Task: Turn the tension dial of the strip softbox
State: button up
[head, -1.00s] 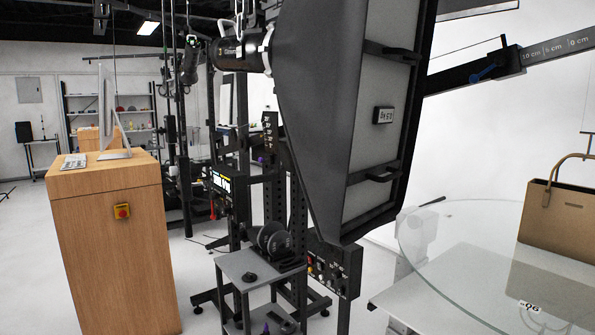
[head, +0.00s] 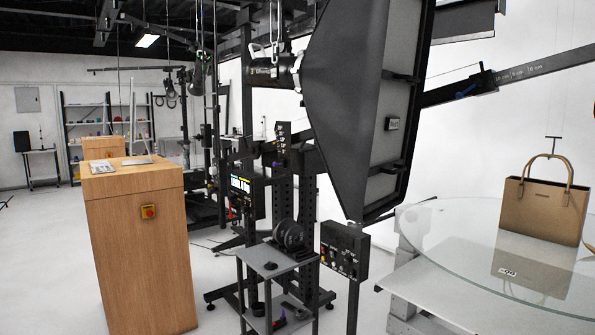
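The strip softbox (head: 345,95) is a large dark tapered box in the middle of the head view, seen from its side and hanging at a tilt. A black cylindrical lamp head (head: 268,72) joins its narrow left end. A small labelled plate (head: 392,124) sits on its grey side panel. I cannot make out which part is the tension dial. A dark boom (head: 530,72) with a centimetre scale and a blue lever (head: 466,91) runs to the right behind the softbox. My gripper is not in view.
A wooden cabinet (head: 140,240) with a red button stands at the left. A small grey cart (head: 268,262) and a black control box (head: 344,250) stand below the softbox. A glass turntable (head: 450,235) with a tan handbag (head: 543,210) is at the right. Open floor lies at the front left.

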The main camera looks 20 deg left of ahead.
aim_at(213, 170)
jog(key=u, duration=1.65)
jog(key=i, duration=1)
jog(key=z, duration=0.05)
jog(key=k, duration=0.55)
jog(key=u, duration=0.2)
jog(key=i, duration=1.6)
jog(key=z, duration=0.85)
